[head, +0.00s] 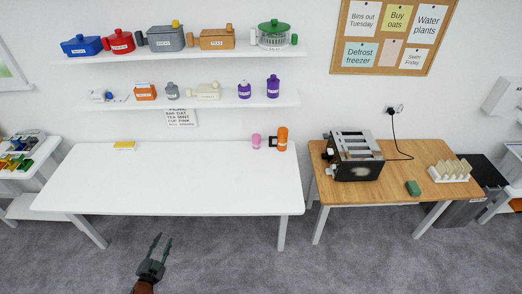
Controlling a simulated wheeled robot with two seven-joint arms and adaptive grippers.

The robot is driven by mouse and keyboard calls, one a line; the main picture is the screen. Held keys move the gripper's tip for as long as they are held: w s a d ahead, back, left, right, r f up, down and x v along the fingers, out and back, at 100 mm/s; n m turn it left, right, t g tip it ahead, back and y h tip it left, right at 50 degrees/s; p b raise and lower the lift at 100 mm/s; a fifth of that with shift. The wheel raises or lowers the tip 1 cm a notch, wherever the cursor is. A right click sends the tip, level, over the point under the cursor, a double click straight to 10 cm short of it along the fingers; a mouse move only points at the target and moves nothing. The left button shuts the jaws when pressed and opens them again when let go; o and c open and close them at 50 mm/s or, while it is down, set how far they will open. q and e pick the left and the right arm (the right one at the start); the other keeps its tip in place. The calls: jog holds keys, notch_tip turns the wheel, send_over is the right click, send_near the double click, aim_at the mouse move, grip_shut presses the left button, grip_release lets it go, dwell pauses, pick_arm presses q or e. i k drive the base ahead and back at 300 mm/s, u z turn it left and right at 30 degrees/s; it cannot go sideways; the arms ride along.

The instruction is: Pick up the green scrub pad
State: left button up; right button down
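The green scrub pad (413,187) is a small green block. It lies on the wooden table (385,196) at the right, near the front edge, between the toaster and the white rack. Nothing covers it. My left gripper (161,241) is at the bottom of the view, in front of the white table and far to the left of the pad. Its two fingers point up in the picture and stand apart, with nothing between them. My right gripper is not in view.
A toaster (355,157) with a black cord stands left of the pad. A white rack (450,170) stands right of it. The long white table (185,185) is mostly clear, with a yellow item (124,146) and an orange mug (282,139) at the back.

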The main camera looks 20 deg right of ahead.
aim_at(413, 188)
jog(key=z, duration=1.95)
